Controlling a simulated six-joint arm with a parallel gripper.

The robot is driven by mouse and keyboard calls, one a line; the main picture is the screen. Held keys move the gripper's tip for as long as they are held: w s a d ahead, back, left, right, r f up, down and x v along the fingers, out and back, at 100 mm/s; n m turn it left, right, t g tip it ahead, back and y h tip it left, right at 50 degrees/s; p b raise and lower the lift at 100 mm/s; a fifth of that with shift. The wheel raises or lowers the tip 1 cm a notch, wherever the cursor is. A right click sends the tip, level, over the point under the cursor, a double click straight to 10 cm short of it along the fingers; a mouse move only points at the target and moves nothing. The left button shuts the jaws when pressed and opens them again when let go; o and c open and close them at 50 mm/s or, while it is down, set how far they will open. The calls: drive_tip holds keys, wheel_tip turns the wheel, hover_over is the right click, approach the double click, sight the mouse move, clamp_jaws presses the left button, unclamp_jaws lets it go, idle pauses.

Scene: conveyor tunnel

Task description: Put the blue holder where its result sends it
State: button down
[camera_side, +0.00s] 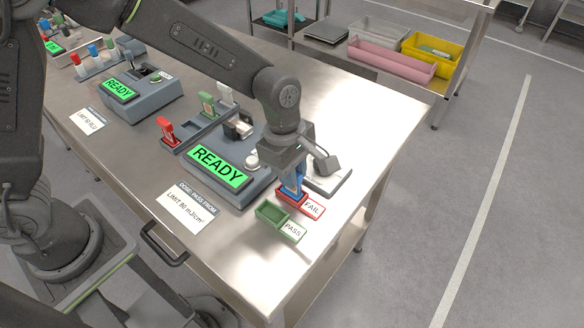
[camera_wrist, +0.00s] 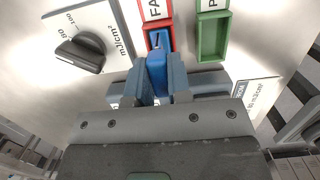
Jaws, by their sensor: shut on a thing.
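My gripper (camera_side: 292,180) is shut on the blue holder (camera_wrist: 157,72), a slim blue piece. In the side view it is at the red FAIL tray (camera_side: 288,202). In the wrist view the holder's far end overlaps the inside of the red tray (camera_wrist: 146,42); I cannot tell whether it touches the floor. The green PASS tray (camera_side: 271,214) is beside it and looks empty, also in the wrist view (camera_wrist: 212,40). The grey reader (camera_side: 232,190) shows green READY. Its card (camera_side: 187,208) says dose pass from, limit 80 mJ/cm².
A dial plate (camera_wrist: 85,50) marked 80, 100 and mJ/cm² lies by the red tray. Red (camera_side: 167,131), green (camera_side: 207,103) and white holders stand in a rack behind the reader. A second READY station (camera_side: 140,92) is farther left. The table's right front is clear.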

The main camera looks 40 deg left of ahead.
drive_tip(key=c, duration=1)
unclamp_jaws()
drive_tip(key=r, duration=0.4)
drive_tip(key=a+r, duration=0.1)
drive_tip(key=r, duration=0.4)
drive_tip(key=a+r, duration=0.1)
drive_tip(key=r, duration=0.3)
drive_tip(key=shift+a+r, duration=0.1)
drive_tip(key=shift+r, duration=0.25)
